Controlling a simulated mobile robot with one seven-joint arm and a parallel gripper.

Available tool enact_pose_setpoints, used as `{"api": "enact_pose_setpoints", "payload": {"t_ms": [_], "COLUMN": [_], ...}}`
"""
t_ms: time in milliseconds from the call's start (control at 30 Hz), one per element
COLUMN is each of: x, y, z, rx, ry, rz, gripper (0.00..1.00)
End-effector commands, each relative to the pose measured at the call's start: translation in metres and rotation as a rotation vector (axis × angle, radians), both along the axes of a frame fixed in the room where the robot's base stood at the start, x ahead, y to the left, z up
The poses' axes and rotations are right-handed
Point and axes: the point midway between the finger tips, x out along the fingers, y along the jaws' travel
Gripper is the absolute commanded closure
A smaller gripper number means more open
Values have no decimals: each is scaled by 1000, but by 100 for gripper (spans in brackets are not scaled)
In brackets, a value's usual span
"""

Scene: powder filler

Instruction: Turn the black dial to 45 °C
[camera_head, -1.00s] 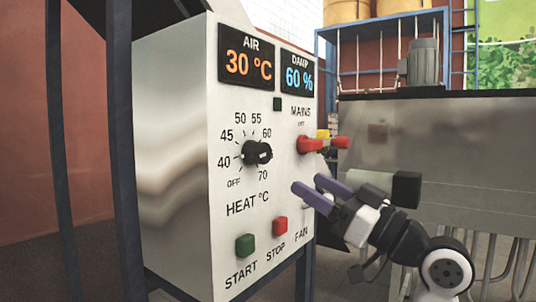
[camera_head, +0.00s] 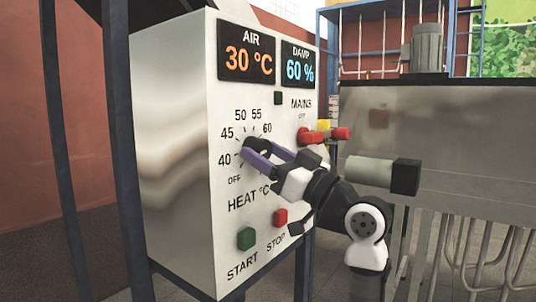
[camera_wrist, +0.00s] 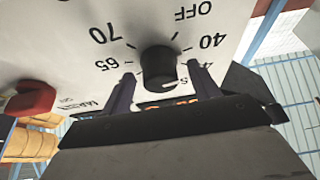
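The black dial (camera_head: 258,145) is on the white panel front, ringed by printed numbers and OFF, above the words HEAT °C. My gripper (camera_head: 261,154) is at the dial with its two purple fingers apart. In the wrist view, which is upside down, the dial (camera_wrist: 159,66) stands between the spread fingers (camera_wrist: 162,92), with a gap on each side. A small pale mark shows on the dial's face edge, but I cannot tell which number it points to. The 45 is partly hidden by a finger in the wrist view.
The panel (camera_head: 225,120) also has an AIR display (camera_head: 247,61) reading 30 °C, a DAMP display (camera_head: 298,66) reading 60 %, a red MAINS switch (camera_head: 313,136), a green START button (camera_head: 246,238) and a red STOP button (camera_head: 280,217). A metal tank (camera_head: 440,140) stands at right.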

Motion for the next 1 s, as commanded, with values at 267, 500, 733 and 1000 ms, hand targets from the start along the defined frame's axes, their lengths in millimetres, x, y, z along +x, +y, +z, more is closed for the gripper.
{"api": "enact_pose_setpoints", "payload": {"t_ms": [267, 500, 733, 1000], "x": [0, 0, -1, -3], "y": [0, 0, 1, 2], "z": [0, 0, 1, 3], "rx": [0, 8, 61, 182], "ry": [0, 11, 84, 250], "rz": [0, 0, 2, 1], "gripper": [76, 82, 82, 82]}}
